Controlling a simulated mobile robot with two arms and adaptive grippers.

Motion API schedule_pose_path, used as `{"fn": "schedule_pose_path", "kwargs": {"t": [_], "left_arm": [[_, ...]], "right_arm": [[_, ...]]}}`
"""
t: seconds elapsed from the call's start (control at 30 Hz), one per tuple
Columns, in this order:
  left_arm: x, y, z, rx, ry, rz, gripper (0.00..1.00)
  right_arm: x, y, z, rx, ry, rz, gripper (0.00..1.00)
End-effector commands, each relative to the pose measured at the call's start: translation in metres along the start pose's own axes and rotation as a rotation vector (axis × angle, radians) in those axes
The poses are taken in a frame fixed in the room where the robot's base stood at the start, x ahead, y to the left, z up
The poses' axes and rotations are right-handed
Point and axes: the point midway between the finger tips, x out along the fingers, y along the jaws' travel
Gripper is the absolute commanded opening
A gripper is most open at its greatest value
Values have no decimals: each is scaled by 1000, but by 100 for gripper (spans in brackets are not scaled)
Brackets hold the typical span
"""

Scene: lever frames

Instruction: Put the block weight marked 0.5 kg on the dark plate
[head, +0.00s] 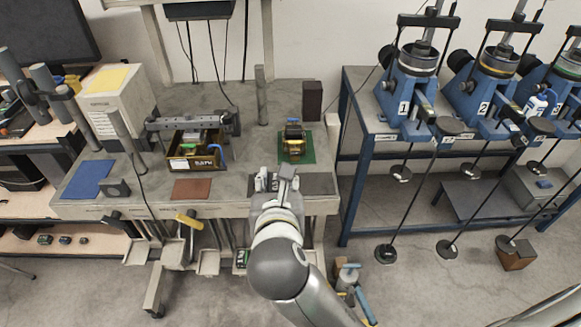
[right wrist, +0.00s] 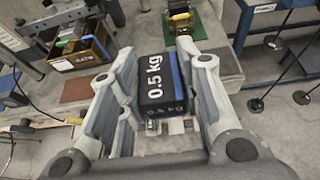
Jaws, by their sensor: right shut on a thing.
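The black block marked 0.5 kg (right wrist: 155,82) has white lettering and a blue stripe along one side. In the right wrist view it sits between the two fingers of my right gripper (head: 275,180), which is shut on it. In the head view the gripper mostly hides the block. The dark plate (head: 321,184) lies flat near the front right edge of the workbench. The gripper is at its left side in the head view and covers part of it. I cannot tell the block's height over the bench. My left gripper is not in view.
A green mat (head: 307,156) with a small device lies behind the plate. A reddish-brown mat (head: 191,189), an open bin (head: 190,165) and a blue mat (head: 86,180) are farther left. A dark upright block (head: 312,98) stands behind. A blue-framed bench (head: 352,110) with lever machines is at right.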

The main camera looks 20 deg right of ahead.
Motion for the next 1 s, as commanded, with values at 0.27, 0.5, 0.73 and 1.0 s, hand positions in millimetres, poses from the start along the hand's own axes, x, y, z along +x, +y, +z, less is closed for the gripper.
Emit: {"fn": "schedule_pose_path", "kwargs": {"t": [0.27,0.5,0.73,1.0], "left_arm": [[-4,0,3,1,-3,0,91],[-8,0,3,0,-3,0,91],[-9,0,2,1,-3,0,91],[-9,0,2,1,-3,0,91]], "right_arm": [[47,-8,1,0,-4,-9,0],[108,-16,-7,-1,1,-7,0],[148,-20,-28,3,-3,-4,0],[168,-22,-43,2,0,-5,0]]}}
